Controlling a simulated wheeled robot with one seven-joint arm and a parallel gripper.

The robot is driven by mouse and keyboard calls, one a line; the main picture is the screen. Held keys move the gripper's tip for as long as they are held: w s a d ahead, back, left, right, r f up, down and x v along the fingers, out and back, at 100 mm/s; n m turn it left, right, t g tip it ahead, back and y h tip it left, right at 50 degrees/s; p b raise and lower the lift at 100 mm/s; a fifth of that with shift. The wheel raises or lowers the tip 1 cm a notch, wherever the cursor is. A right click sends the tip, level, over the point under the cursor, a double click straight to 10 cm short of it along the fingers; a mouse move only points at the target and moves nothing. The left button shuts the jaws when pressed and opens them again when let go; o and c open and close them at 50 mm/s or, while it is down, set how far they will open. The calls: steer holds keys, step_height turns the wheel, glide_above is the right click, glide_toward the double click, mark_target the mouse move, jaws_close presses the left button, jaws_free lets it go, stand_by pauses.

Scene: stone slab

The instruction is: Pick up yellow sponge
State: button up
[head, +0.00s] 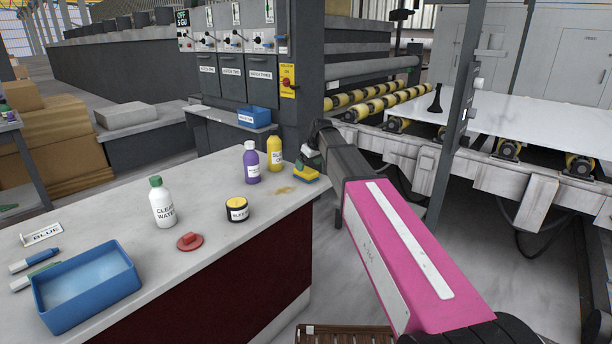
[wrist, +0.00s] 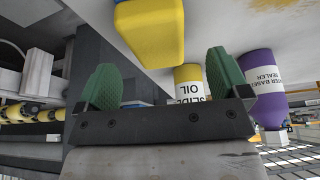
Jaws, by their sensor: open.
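The yellow sponge (head: 306,176) lies at the right end of the pale stone counter (head: 205,228), near its edge. In the wrist view the sponge (wrist: 151,32), yellow with a blue layer, is ahead of the fingertips, roughly between them and a little toward the left finger. My gripper (head: 308,163) is just at the sponge in the head view, partly covering it. In the wrist view my gripper (wrist: 163,70) shows two green fingers spread wide with nothing between them. Whether a finger touches the sponge cannot be told.
A yellow bottle (head: 274,153) and a purple bottle (head: 251,162) stand left of the sponge. A stain (head: 283,190) lies nearby. Further left are a black jar (head: 237,210), a red lid (head: 189,241), a white bottle (head: 161,202) and a blue tray (head: 88,310).

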mark_target(307, 170)
steer(key=shift+x, duration=2.4)
steer(key=shift+d+f, duration=0.2)
steer(key=shift+f, duration=0.05)
steer(key=c, duration=1)
